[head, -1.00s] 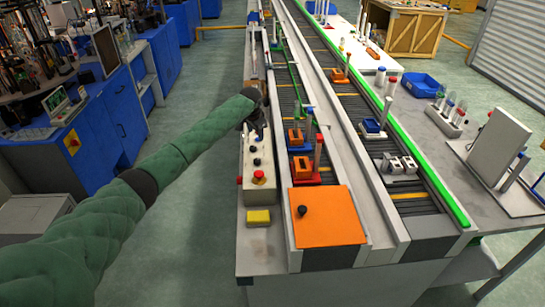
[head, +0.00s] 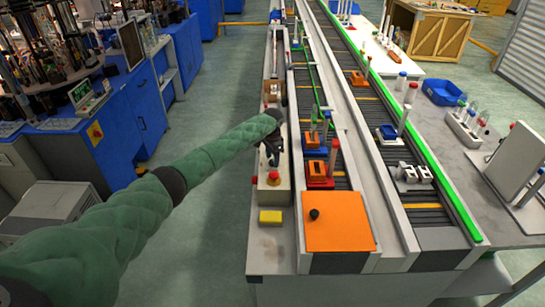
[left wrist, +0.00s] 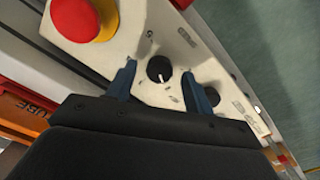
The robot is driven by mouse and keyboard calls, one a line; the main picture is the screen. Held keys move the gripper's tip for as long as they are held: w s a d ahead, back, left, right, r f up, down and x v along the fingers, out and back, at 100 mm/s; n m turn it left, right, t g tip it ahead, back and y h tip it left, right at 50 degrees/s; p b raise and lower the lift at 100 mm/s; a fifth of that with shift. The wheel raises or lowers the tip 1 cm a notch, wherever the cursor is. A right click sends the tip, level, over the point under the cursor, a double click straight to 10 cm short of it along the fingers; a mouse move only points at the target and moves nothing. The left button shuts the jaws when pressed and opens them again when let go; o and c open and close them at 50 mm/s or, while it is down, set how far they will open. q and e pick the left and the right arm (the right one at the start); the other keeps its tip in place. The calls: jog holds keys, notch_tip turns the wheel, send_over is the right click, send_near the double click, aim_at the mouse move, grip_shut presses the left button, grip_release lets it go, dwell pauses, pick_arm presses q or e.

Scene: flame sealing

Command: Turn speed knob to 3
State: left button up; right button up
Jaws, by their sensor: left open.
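The speed knob (left wrist: 160,69) is a round black dial with a white pointer line on the white control panel (left wrist: 145,38). In the left wrist view it sits between the two blue fingers of my left gripper (left wrist: 163,82), which is open. I cannot tell whether the fingers touch the knob. The numbers around the knob are too small to read. In the head view my left gripper (head: 273,157) is over the control box (head: 268,193) and hides the knob. My right gripper is not in view.
A red emergency button (left wrist: 84,18) on a yellow base is close to the knob. A yellow block (head: 270,217) lies in front of the control box. An orange cover (head: 340,222) and conveyors with coloured carriers lie to the right.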

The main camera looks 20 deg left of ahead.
pick_arm(q)
jog(key=shift+f, duration=0.5)
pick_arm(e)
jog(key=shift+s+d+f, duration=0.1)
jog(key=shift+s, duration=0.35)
pick_arm(q)
jog(key=c, duration=1)
jog(key=shift+o, duration=0.2)
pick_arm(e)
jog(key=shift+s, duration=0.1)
